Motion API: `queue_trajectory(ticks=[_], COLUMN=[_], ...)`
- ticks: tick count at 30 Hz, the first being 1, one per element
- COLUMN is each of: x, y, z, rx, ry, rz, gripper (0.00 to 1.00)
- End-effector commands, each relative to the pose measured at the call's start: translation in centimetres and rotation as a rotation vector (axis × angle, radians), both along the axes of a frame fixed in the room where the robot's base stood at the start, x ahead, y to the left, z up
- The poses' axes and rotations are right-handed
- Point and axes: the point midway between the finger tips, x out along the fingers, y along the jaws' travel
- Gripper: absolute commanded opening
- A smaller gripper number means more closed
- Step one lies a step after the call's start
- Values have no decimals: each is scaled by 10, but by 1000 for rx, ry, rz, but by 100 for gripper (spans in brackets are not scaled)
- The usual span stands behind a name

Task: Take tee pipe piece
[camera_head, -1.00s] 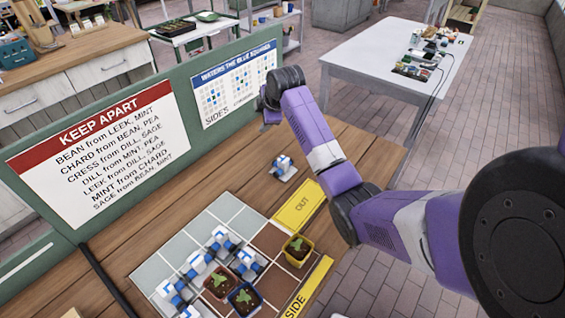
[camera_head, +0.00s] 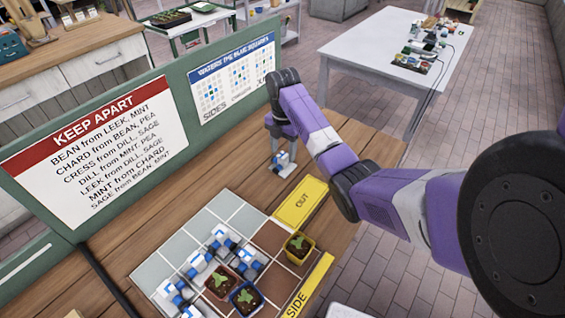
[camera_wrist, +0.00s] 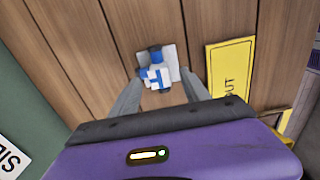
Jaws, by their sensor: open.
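A blue and white pipe piece (camera_head: 283,162) sits alone on a pale square plate on the wooden table, left of the yellow OUT card. It also shows in the wrist view (camera_wrist: 156,72). My gripper (camera_head: 283,153) is over this piece, and its fingers reach down toward it. In the wrist view my gripper (camera_wrist: 162,88) is open, with one finger on each side of the piece and gaps showing. Several more blue and white pipe pieces (camera_head: 222,241) lie joined in a line on the tiled board (camera_head: 170,270).
Potted seedlings in yellow (camera_head: 299,247), red (camera_head: 221,283) and blue (camera_head: 245,297) pots stand on the board. The yellow OUT card (camera_head: 300,205) lies near the piece. A green panel (camera_head: 178,90) with signs stands behind the table.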

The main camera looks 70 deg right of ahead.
Motion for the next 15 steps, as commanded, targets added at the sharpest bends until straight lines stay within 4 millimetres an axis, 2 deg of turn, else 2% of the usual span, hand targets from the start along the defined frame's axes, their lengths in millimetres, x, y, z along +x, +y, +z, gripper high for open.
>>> queue_trajectory(ticks=[6,14,15], x=[0,0,0], y=[0,0,0], z=[-24,-27,-27], rx=[0,-1,-1], ry=[0,-2,-2], rz=[-1,-1,-1], gripper=[55,55,49])
